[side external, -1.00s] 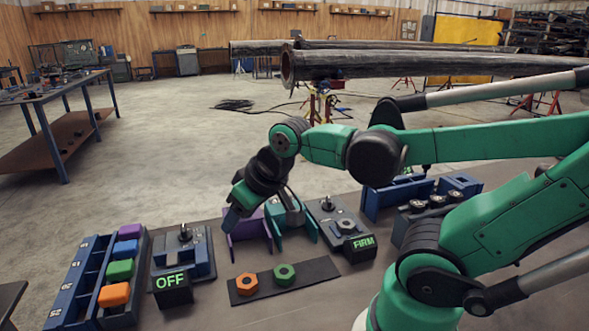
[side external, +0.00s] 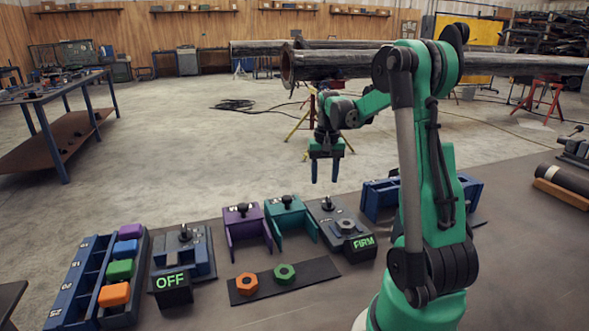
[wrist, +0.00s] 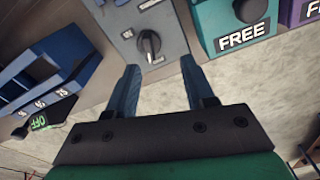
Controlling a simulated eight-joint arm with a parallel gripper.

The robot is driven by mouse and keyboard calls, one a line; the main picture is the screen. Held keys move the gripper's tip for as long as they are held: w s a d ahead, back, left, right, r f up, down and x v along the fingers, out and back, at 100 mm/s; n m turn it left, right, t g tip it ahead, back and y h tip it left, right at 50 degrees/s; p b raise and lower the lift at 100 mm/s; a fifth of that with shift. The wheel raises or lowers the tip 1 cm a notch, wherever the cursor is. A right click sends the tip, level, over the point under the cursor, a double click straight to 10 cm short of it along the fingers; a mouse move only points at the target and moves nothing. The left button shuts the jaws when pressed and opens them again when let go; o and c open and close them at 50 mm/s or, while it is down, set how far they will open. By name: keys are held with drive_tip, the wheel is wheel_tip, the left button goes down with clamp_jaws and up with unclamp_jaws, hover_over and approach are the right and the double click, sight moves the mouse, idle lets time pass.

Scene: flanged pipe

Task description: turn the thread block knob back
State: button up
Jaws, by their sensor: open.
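A grey block (side external: 345,228) with a black knob (side external: 327,203), a hex fitting and a green FIRM display (side external: 363,246) stands right of the teal bracket. In the wrist view a black knob (wrist: 148,45) with a pale mark sits on a grey plate, just beyond my fingertips. A similar block (side external: 184,252) at the left has a knob and an OFF display (side external: 172,282). No label tells which is the thread block. My gripper (side external: 325,180) is open and empty, pointing down, raised above and behind the FIRM block. Its fingers (wrist: 160,70) touch nothing.
Purple (side external: 245,225) and teal (side external: 290,218) brackets with knobs stand between the blocks. A dark mat (side external: 318,270) holds orange and green nuts. A slotted rack (side external: 75,290) stands at left. A blue fixture (side external: 378,196) is partly hidden by my arm.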

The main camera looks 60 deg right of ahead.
sight(329, 199)
drive_tip(key=shift+s+d+f+m, duration=0.35)
drive_tip(key=shift+s+d, duration=0.1)
drive_tip(key=shift+d, duration=0.15)
drive_tip(key=shift+s+d+f, duration=0.1)
drive_tip(key=shift+f, duration=2.75)
clamp_jaws()
